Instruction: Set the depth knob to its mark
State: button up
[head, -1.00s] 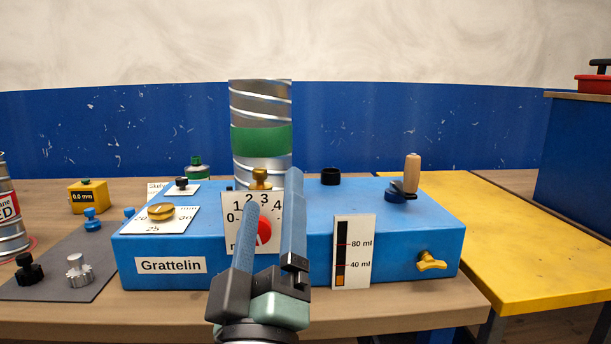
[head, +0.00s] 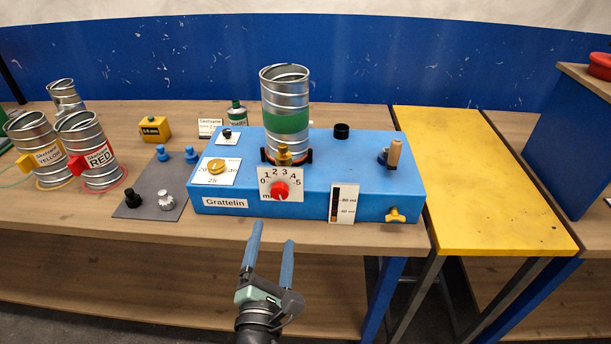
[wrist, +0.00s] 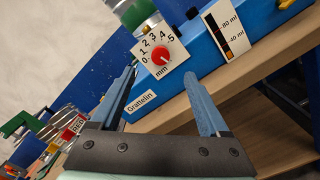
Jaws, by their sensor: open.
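The depth knob is a red round knob (head: 280,191) on a white dial plate (head: 266,175) numbered 0 to 5 with "mm", on the front of the blue Grattelin machine (head: 330,182). In the wrist view the red knob (wrist: 161,56) shows beyond and between my fingers. Its pointer direction is too small to tell. My gripper (head: 271,234) is open and empty, in front of and below the dial, apart from it. My fingers (wrist: 166,82) show in the wrist view, spread apart.
A ribbed metal duct with a green band (head: 285,120) stands on the machine. A brass knob (head: 216,166) is left, a level gauge (head: 343,204) and yellow wing knob (head: 396,215) right. Duct cans (head: 98,160) stand far left. The yellow board (head: 470,180) is bare.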

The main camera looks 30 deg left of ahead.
aim_at(280, 194)
jog(key=shift+n, duration=0.4)
jog(key=b+x, duration=0.1)
jog(key=x, duration=0.3)
jog(key=b+x, duration=0.1)
jog(key=x, duration=0.3)
jog(key=b+x, duration=0.1)
jog(key=x, duration=0.3)
jog(key=shift+s+a+f+b, duration=0.1)
jog(key=shift+a+f+b, duration=0.25)
jog(key=shift+b, duration=0.05)
grip_shut()
